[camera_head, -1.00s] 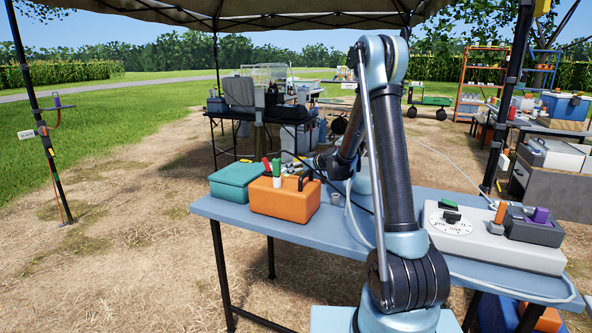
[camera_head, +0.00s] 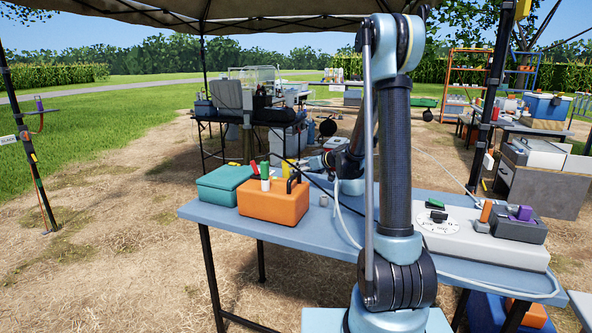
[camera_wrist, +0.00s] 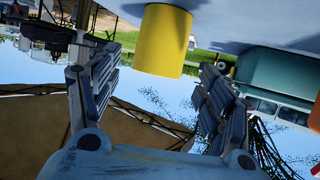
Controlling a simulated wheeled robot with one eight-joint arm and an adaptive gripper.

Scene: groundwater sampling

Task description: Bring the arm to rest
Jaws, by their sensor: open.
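My gripper (camera_wrist: 160,65) is open in the wrist view, its two dark jointed fingers spread apart. That view is upside down, with sky at the bottom. A yellow cylinder (camera_wrist: 163,40) appears between and beyond the fingertips, with clear space to each finger; nothing is gripped. In the head view my arm (camera_head: 396,160) rises from its base, bends at a high elbow and runs down behind the upper link. Its far end shows low behind the orange box, where the finger opening cannot be made out.
A blue table (camera_head: 300,237) carries a teal case (camera_head: 222,183), an orange box (camera_head: 272,204) holding coloured markers, a small grey cylinder (camera_head: 323,201) and a grey dial device (camera_head: 455,225). A cable curves near my arm. A canopy post (camera_head: 490,100) stands at right. Open ground lies left.

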